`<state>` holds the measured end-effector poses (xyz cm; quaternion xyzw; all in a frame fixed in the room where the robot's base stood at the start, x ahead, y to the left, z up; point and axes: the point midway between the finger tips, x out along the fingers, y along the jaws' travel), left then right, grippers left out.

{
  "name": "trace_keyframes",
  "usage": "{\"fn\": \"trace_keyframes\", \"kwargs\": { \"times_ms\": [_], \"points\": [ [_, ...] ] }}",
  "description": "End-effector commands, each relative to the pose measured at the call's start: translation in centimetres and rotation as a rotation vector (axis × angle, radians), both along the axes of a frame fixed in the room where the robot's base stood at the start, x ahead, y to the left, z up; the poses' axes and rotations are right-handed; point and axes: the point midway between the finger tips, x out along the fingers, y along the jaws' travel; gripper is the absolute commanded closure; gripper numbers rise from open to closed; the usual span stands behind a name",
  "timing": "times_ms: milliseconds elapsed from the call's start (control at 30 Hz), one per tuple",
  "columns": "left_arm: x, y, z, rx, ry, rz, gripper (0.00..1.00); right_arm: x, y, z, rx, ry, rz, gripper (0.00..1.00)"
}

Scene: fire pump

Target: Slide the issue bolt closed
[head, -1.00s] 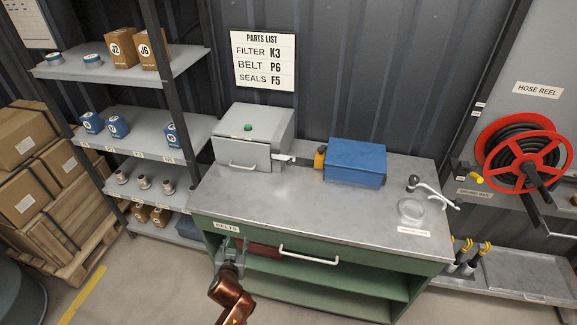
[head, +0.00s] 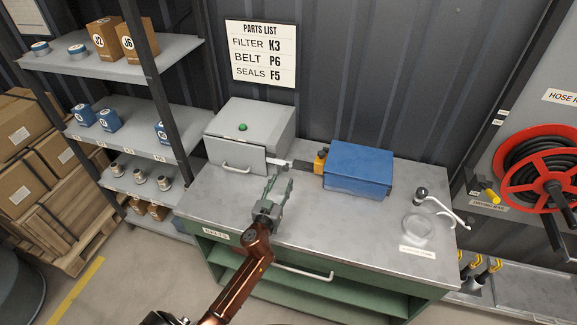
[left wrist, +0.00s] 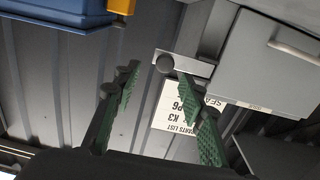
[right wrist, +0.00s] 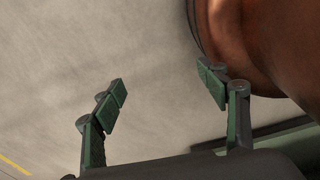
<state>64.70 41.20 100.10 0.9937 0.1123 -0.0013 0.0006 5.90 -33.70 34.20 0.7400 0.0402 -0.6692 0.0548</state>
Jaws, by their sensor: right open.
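The issue bolt shows as a pale metal bar (head: 278,163) at the right front edge of the grey box (head: 240,130), by its door. In the left wrist view the bar (left wrist: 195,66) carries a round dark knob (left wrist: 165,63). My left gripper (head: 279,184) is over the bench top, just in front of the bolt. In the left wrist view its fingers (left wrist: 158,74) are apart, with the knob seen between the fingertips; contact is not visible. My right gripper (right wrist: 162,82) is open and empty, with floor behind it, and is outside the head view.
A blue box (head: 358,168) and an orange block (head: 320,161) stand right of the bolt. A clear dish (head: 417,227) and a metal lever (head: 440,207) are at the bench's right. The bench's middle front is clear. Shelves (head: 140,130) stand left.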

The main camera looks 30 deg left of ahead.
Motion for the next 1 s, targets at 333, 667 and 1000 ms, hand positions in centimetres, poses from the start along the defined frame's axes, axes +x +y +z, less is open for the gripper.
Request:
{"fn": "trace_keyframes", "kwargs": {
  "times_ms": [333,667,1000],
  "points": [
    [4.5,2.2,0.0,0.004,0.000,0.014,0.62,-4.8,-0.7,-0.3,-0.008,0.056,-0.011,0.33],
    [6.5,2.5,0.0,0.001,0.000,0.012,0.62,-1.7,-0.7,-0.3,-0.007,0.017,-0.003,0.33],
    [6.6,2.3,0.0,0.002,0.000,0.010,0.73,-2.0,-0.3,-0.3,-0.004,0.023,-0.005,0.33]
  ]
}}
